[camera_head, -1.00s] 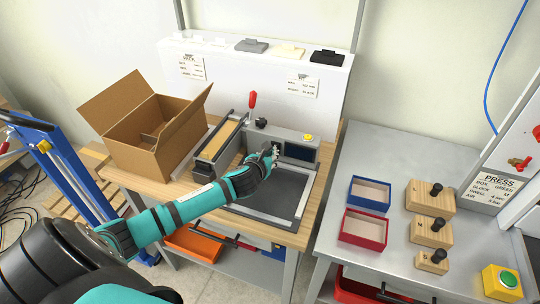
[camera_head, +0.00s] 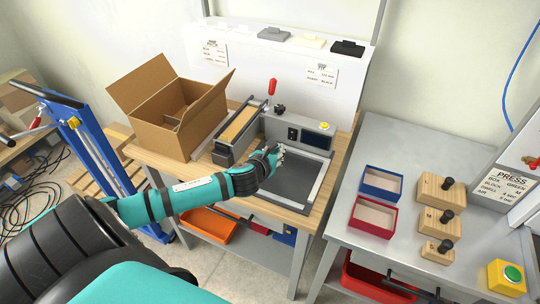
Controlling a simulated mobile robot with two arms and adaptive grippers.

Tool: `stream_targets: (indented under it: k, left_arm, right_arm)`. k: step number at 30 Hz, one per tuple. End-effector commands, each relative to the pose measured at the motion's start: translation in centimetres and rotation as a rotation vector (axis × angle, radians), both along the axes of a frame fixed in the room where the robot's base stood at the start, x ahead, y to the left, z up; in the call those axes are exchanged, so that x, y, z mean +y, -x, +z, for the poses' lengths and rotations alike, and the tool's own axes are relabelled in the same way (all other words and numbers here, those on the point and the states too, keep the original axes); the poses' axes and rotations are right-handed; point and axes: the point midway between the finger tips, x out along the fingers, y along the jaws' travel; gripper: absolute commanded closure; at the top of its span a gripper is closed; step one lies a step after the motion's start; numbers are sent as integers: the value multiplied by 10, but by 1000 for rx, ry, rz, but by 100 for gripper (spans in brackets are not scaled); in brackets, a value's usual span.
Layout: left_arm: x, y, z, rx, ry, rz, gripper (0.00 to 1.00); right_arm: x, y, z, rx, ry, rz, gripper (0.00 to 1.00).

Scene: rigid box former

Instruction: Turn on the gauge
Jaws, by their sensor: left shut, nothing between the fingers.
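The gauge is a grey fixture on the wooden-topped bench, with a low back panel (camera_head: 270,124) and a flat dark bed (camera_head: 294,180). The panel carries a dark display (camera_head: 316,139), a small black switch (camera_head: 293,133) left of it and a yellow button (camera_head: 324,125) on top. The display looks dark. My left gripper (camera_head: 279,153) is shut and empty, just in front of the panel below the switch, over the back of the bed. A small gap seems to show between fingertips and switch. My right gripper is out of view.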

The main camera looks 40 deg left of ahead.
Motion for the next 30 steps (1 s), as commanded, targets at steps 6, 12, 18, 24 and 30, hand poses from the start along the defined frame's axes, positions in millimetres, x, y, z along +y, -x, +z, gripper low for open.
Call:
stream_targets:
  k: [6,12,18,24,30]
  left_arm:
    - [-9,33,13,2,-1,-4,100]
    - [-11,46,21,0,-1,-2,100]
    - [-12,48,22,0,0,-1,100]
    - [-12,48,21,0,0,-1,100]
    - [-10,46,9,-6,1,3,100]
  right_arm:
    - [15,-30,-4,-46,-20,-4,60]
    - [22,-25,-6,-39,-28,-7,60]
    - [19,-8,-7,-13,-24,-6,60]
    - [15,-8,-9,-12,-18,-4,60]
    - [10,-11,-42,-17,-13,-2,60]
